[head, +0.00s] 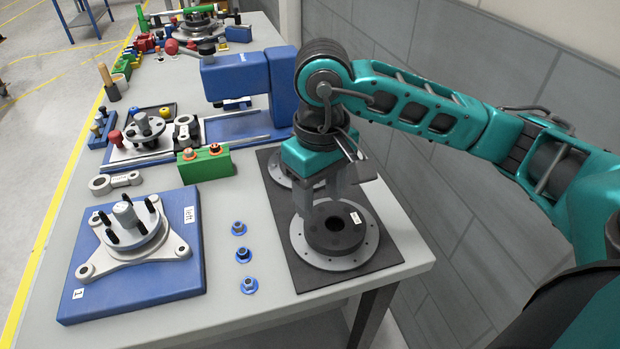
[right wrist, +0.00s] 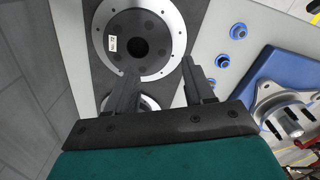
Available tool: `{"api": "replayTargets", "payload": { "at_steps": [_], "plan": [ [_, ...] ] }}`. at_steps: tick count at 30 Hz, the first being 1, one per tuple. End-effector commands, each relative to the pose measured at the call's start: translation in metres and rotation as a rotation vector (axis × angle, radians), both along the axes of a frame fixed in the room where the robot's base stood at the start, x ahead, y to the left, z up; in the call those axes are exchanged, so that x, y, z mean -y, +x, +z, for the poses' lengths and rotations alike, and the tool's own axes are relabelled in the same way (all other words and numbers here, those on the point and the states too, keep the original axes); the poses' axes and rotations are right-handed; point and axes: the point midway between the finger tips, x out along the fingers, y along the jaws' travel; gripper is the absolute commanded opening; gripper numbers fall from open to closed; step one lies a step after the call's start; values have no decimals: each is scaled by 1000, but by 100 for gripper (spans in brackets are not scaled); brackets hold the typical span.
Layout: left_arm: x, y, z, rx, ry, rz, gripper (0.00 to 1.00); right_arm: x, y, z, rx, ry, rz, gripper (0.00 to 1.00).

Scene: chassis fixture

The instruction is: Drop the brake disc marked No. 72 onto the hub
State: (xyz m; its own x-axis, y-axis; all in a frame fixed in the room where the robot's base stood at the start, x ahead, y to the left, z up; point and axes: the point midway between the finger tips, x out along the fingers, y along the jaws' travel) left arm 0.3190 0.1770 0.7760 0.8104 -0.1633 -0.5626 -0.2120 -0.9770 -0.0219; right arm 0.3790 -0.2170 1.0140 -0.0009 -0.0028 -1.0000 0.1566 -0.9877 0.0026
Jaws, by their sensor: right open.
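A brake disc (head: 343,259) with a silver drilled rim, dark centre and small white label lies flat at the near end of a dark mat; it also shows in the right wrist view (right wrist: 100,40). Its label is too small to read. A second disc (head: 276,170) lies farther back, partly hidden by my right gripper. The hub (head: 127,241), with a central post and dark studs, sits on a blue plate (head: 185,285) marked "left" and "1". My right gripper (head: 328,200) is open and empty, pointing down above the near disc; its fingers show in the wrist view (right wrist: 160,82).
Several blue flanged nuts (head: 243,254) stand between plate and mat (head: 306,278). A green block (head: 205,165) with orange-topped pieces, a metal link (head: 115,182) and a blue press-like fixture (head: 235,78) stand behind. A grey wall runs along the right.

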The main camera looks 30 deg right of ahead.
Motion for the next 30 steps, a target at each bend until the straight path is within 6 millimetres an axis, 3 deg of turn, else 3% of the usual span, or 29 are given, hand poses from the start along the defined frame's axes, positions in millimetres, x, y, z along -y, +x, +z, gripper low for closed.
{"api": "replayTargets", "payload": {
  "at_steps": [10, 18, 30],
  "plan": [
    [0, -7, -10, -18, 1, 0, 0, -1, -1, -40, -4, 2, 0, 53],
    [0, -6, -34, -16, 1, 0, 0, -1, 0, -74, 0, 2, 0, 53],
    [0, 0, -45, -3, 1, 0, 0, -1, 0, -86, 0, 3, 0, 53]
  ]
}}
